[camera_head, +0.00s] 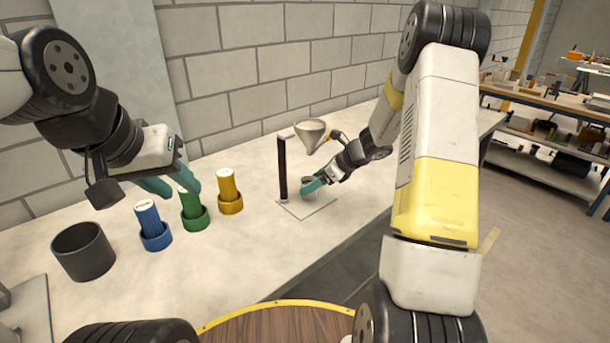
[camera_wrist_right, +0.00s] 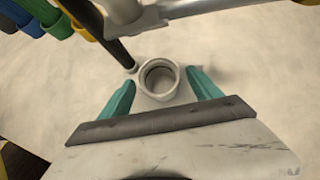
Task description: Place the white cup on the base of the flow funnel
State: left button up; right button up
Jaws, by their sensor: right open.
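The flow funnel has a dark post (camera_head: 283,170), a grey funnel (camera_head: 311,136) held on an arm at its top, and a flat pale base (camera_head: 322,208). In the right wrist view, the white cup (camera_wrist_right: 146,80) stands upright, apparently on the base, below the funnel arm (camera_wrist_right: 190,8). My right gripper (camera_wrist_right: 162,88) is open, with a teal finger on each side of the cup and visible gaps. In the head view, the right gripper (camera_head: 312,188) is low over the base and largely hides the cup. My left gripper (camera_head: 173,186) is open and empty above the bench.
Blue (camera_head: 155,235), green (camera_head: 194,215) and yellow (camera_head: 230,200) holders with matching cylinders stand in a row left of the funnel. A dark open container (camera_head: 84,252) stands further left. A block wall is behind. The bench is clear right of the base.

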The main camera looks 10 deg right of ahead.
jog(key=v, duration=1.1)
jog(key=s+a+r+n+h, duration=0.1)
jog(key=s+a+r+n, duration=0.2)
jog(key=s+r+n, duration=0.35)
jog(key=s+a+r+n+h, duration=0.1)
jog(key=s+a+r+n, duration=0.3)
jog(key=s+r+n, duration=0.25)
jog(key=s+r+n+t+h, duration=0.1)
jog(key=s+r+n+h, duration=0.2)
jog(key=s+n, duration=0.9)
jog(key=s, duration=0.3)
jog(key=shift+s+d+n, duration=0.25)
jog(key=shift+d+n, duration=0.05)
jog(key=shift+d, duration=0.1)
